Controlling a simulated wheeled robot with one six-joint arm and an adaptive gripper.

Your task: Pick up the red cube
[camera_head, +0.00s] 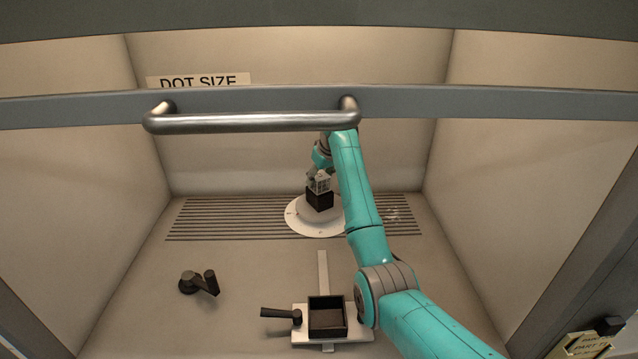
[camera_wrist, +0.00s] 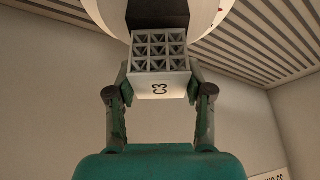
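No red cube shows in either view. A small grey lattice cube (camera_head: 319,183) is at the top of a black block (camera_head: 319,202); I cannot tell whether it rests on it. In the wrist view the lattice cube (camera_wrist: 160,50) has an open grid side and a pale face with a dark mark. My gripper (camera_wrist: 160,75) has one finger on each side of this cube, and both fingertips appear to touch it. In the head view the gripper is small and partly hidden by the arm.
The black block stands on a white round plate (camera_head: 303,226) by a slotted floor strip (camera_head: 230,218). In front are an open black box (camera_head: 342,302) with a side handle (camera_head: 281,315) and a dark knob (camera_head: 190,282). A metal handle bar (camera_head: 250,122) crosses the opening above.

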